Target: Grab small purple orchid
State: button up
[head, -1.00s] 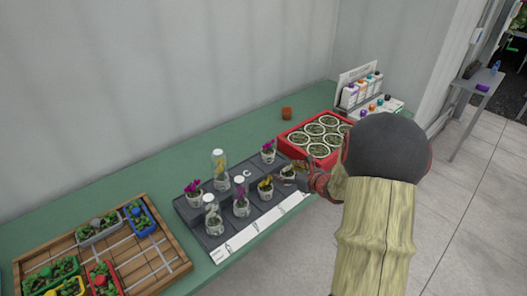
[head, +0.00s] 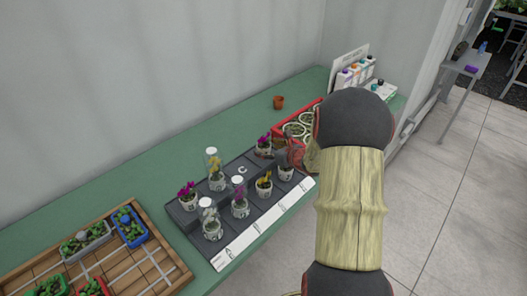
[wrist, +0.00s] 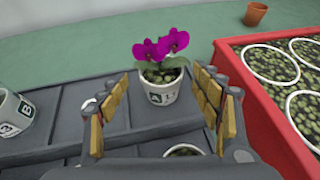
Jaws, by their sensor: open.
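A purple orchid (wrist: 161,48) with two blooms stands upright in a small white labelled pot (wrist: 158,88), at the back right of the dark stepped tray (head: 205,225). It also shows in the head view (head: 264,143). My gripper (wrist: 160,76) is open and empty. In the wrist view its two padded fingers flank the pot from the near side, with the blooms beyond the fingertips. I cannot tell whether they touch it. Another purple orchid (head: 187,190) stands at the tray's left end, and one in a clear jar (head: 240,198) stands near the middle.
A red crate (wrist: 262,110) of round pots sits close to my gripper's right. Another pot (wrist: 183,150) is partly hidden below my gripper. Capped jars stand left on the tray. A small terracotta pot (wrist: 256,14) stands behind.

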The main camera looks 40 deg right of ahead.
aim_at(267, 147)
jog(key=b+x, duration=0.1)
jog(key=x, duration=0.2)
jog(key=shift+w+d+f, duration=0.15)
jog(key=shift+w+d, duration=0.05)
jog(key=shift+w, duration=0.1)
jog(key=c, duration=0.3)
jog(key=c, duration=1.1)
